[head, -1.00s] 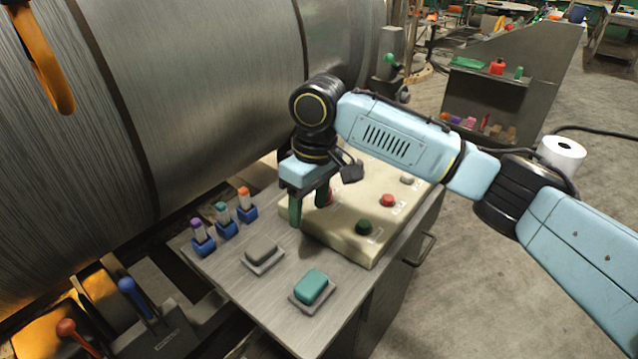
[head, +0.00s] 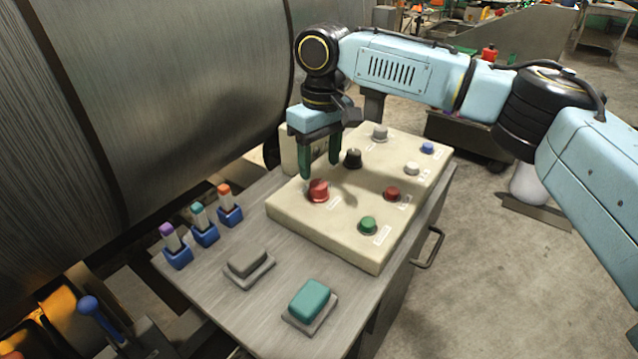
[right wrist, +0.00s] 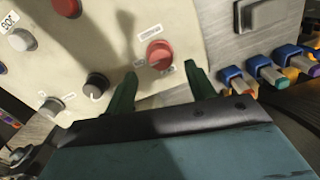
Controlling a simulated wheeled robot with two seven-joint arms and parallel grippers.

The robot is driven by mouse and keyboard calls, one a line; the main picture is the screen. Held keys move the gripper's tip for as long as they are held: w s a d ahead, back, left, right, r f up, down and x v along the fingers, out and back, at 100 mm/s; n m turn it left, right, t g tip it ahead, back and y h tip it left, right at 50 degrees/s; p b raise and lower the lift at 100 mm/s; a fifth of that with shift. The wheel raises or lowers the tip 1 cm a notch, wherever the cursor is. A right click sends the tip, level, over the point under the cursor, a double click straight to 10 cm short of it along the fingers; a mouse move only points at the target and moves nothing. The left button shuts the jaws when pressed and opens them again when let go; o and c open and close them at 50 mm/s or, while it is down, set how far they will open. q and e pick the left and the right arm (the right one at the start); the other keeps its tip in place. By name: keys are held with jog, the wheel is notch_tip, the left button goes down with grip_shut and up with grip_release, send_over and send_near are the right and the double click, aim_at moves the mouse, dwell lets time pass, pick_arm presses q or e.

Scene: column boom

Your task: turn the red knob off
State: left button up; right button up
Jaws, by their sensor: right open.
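The red knob (head: 318,190) sits on the left part of a cream control panel (head: 330,232). It also shows in the right wrist view (right wrist: 160,54), just beyond the gap between the fingertips. My right gripper (head: 321,170) points down with its two green fingers apart and empty. In the head view the fingertips are just above and behind the knob; I see no grip on it. The fingers also show in the right wrist view (right wrist: 162,80), one to each side of the knob's line. My left gripper is not in view.
The panel also bears a black knob (head: 353,158), a smaller red button (head: 391,194), a green button (head: 368,225) and grey, white and blue controls. Teal (head: 312,298) and grey (head: 248,262) blocks and coloured switches (head: 203,225) stand in front. A large metal drum (head: 170,90) rises at left.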

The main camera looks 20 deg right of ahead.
aim_at(319, 183)
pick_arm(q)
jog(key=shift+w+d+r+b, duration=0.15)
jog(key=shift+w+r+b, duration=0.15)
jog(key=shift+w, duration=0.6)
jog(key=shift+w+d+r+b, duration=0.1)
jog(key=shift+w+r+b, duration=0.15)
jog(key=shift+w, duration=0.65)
pick_arm(e)
jog(key=shift+a+f, duration=0.1)
jog(key=shift+f, duration=2.4)
